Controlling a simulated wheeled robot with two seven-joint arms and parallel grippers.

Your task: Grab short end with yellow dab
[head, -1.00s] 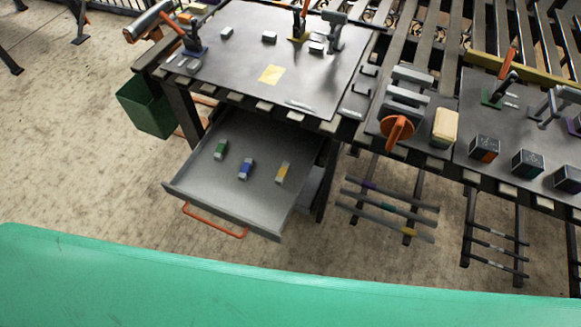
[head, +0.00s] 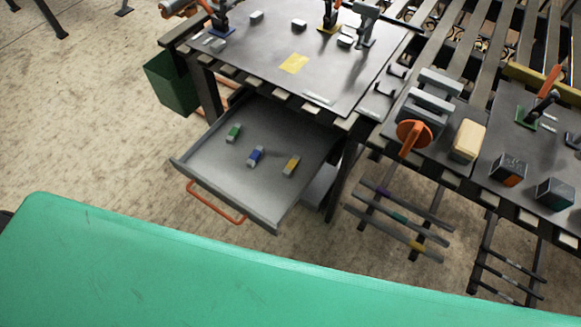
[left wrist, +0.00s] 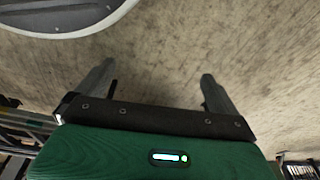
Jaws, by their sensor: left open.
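A short grey piece with a yellow dab (head: 291,166) lies in the open drawer (head: 228,193), in its right part. Beside it lie a short piece with a blue dab (head: 256,156) and one with a green dab (head: 234,133), spaced apart. My left gripper (left wrist: 155,80) shows in the left wrist view, open and empty, with bare floor beyond its fingers. Neither gripper shows in the head view, so the left gripper's distance from the drawer cannot be told. My right gripper is in no view.
The drawer, with an orange handle (head: 215,203), juts out below a grey workbench (head: 265,50). A rack of longer bars with purple, green and yellow dabs (head: 416,245) stands to its right. A green bin (head: 172,83) is at left. Floor in front of the drawer is clear.

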